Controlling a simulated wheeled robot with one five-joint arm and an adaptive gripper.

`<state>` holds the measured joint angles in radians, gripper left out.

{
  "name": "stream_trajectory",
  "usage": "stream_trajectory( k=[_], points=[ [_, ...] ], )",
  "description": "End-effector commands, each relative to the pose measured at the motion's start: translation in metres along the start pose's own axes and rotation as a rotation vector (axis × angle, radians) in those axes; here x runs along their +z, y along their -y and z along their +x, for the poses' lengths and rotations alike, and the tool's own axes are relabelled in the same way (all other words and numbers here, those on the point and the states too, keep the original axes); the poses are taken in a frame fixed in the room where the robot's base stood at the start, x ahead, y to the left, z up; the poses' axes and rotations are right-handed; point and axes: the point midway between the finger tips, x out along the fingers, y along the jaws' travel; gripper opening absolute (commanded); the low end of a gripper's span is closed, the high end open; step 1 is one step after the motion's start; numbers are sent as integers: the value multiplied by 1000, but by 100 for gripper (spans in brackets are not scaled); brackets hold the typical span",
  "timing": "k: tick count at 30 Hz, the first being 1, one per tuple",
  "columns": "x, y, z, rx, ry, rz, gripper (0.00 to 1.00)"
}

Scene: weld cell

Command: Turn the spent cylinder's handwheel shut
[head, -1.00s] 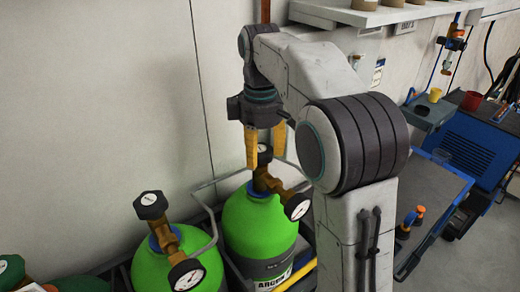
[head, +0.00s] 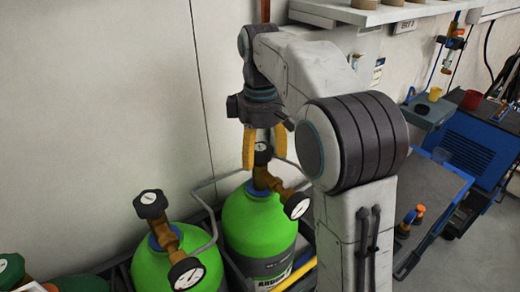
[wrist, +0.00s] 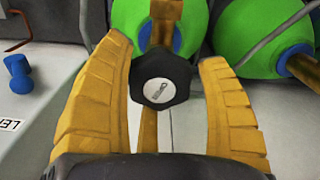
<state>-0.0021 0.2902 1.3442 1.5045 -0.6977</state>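The right green cylinder (head: 256,222) stands in a rack, with a brass valve, a round gauge (head: 297,206) and a black handwheel (head: 263,153) on top. My gripper (head: 264,160) is above it, pointing down, its yellow fingers on either side of the handwheel. In the wrist view, the handwheel (wrist: 161,82) sits between the open fingers (wrist: 162,60), with a gap on both sides. A second green cylinder (head: 165,262) stands to the left, with its own handwheel (head: 150,203) and gauge (head: 186,274). I cannot read either gauge well enough to tell which cylinder is spent.
A grey rail (head: 205,243) runs around the cylinders, close to the wall. A shelf (head: 360,14) is at the upper right, beyond my arm. A blue cart (head: 470,150) with cups stands at right. A blue fitting (wrist: 17,72) shows in the wrist view.

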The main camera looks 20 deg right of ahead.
Motion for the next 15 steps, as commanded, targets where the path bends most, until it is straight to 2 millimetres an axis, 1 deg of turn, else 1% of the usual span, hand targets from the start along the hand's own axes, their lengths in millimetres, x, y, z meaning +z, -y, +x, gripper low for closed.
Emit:
stream_trajectory(
  k=[1, 4, 5, 12, 15],
  points=[
    [0, 0, 0, 1, -2, 0, 73],
    [0, 0, -1, 2, -3, 0, 82],
    [0, 0, -1, 3, -3, 0, 82],
    [-1, -1, -2, 4, -5, -1, 82],
    [-1, -1, -6, 5, -6, -1, 82]
  ],
)
